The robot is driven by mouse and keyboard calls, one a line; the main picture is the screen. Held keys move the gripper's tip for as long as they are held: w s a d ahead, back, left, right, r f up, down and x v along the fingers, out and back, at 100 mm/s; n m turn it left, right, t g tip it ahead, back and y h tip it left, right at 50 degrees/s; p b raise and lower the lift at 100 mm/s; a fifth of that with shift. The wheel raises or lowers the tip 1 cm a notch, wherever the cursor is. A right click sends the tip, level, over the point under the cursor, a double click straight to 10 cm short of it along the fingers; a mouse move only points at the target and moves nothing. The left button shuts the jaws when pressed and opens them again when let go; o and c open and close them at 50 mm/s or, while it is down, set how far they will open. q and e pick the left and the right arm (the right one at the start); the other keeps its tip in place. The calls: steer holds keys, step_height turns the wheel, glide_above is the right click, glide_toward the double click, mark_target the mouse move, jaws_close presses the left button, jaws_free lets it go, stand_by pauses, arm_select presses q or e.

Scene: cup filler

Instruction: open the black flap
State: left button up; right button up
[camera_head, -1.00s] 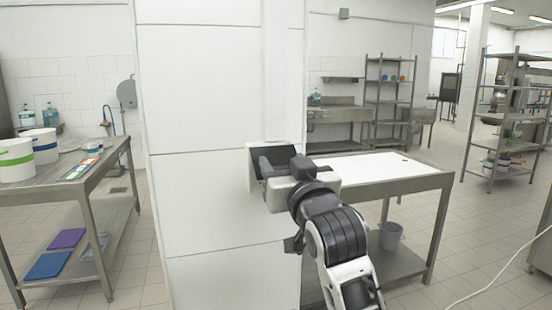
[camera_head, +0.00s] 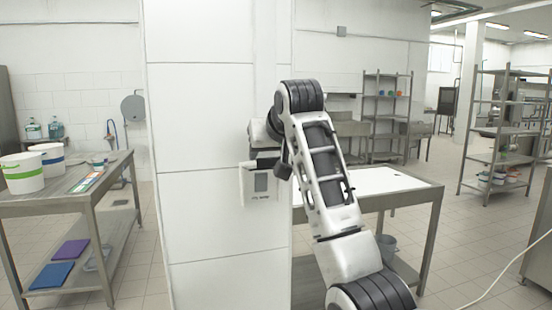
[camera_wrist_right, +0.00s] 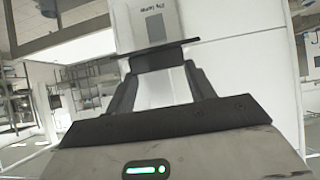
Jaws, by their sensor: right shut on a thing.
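A white box (camera_head: 246,188) with a small grey panel and printed label is on the side of the white pillar. It also shows inverted in the right wrist view (camera_wrist_right: 171,20). My right gripper (camera_head: 262,138) is at the top of this box, with its arm reaching up from below. In the right wrist view, the fingers of the right gripper (camera_wrist_right: 158,62) close on the black flap (camera_wrist_right: 150,48), a thin dark plate seen nearly edge-on. In the head view the flap is mostly hidden by the gripper and arm. My left gripper is out of view.
A steel table with a white top (camera_head: 385,182) stands right of the pillar (camera_head: 205,230). Another table (camera_head: 70,192) with white buckets (camera_head: 22,175) stands at the left. Shelves stand further back. Tiled floor is open at the right.

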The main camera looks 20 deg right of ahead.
steer(key=shift+w+r, duration=0.2)
steer(key=shift+r, duration=0.35)
steer(key=o, duration=1.4)
steer(key=shift+f, duration=0.15)
